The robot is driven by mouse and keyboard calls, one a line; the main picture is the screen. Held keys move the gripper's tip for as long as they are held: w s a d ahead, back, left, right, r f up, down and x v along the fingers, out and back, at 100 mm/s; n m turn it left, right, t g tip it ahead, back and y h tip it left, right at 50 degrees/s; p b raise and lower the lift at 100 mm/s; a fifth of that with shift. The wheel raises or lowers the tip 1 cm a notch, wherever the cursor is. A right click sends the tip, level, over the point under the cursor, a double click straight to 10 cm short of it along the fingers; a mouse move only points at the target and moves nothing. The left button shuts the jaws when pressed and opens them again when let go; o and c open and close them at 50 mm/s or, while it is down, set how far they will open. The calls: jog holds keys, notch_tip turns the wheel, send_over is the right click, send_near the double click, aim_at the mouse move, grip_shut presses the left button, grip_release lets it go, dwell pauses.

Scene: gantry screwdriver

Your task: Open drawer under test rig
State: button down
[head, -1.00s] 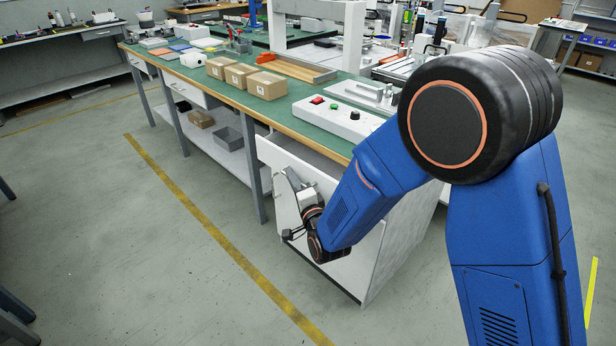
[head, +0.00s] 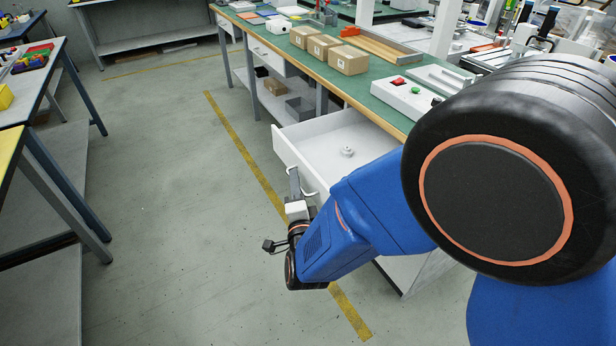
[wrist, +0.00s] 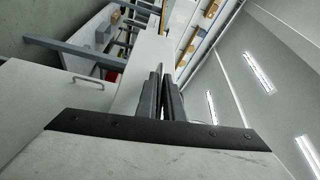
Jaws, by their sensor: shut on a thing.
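The white drawer (head: 290,156) under the green-topped bench is pulled well out, and its inside shows in the head view. A small round metal part (head: 347,151) lies on its floor. My gripper (head: 295,184) is at the drawer's front, shut on its handle (head: 309,190), which is partly hidden by the gripper and arm. In the wrist view the dark fingers of my gripper (wrist: 163,92) are close together, and the handle between them cannot be made out. A pale panel with a bar handle (wrist: 88,79) shows left of them.
Tables (head: 40,90) stand at the left. The floor (head: 175,210) between is clear.

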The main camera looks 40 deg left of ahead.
jog(key=shift+s+a+f, duration=0.1)
jog(key=shift+s, duration=0.3)
jog(key=c, duration=1.9)
grip_release()
jog(key=v, duration=1.7)
jog(key=shift+s+f, duration=0.1)
jog(key=shift+s, duration=0.05)
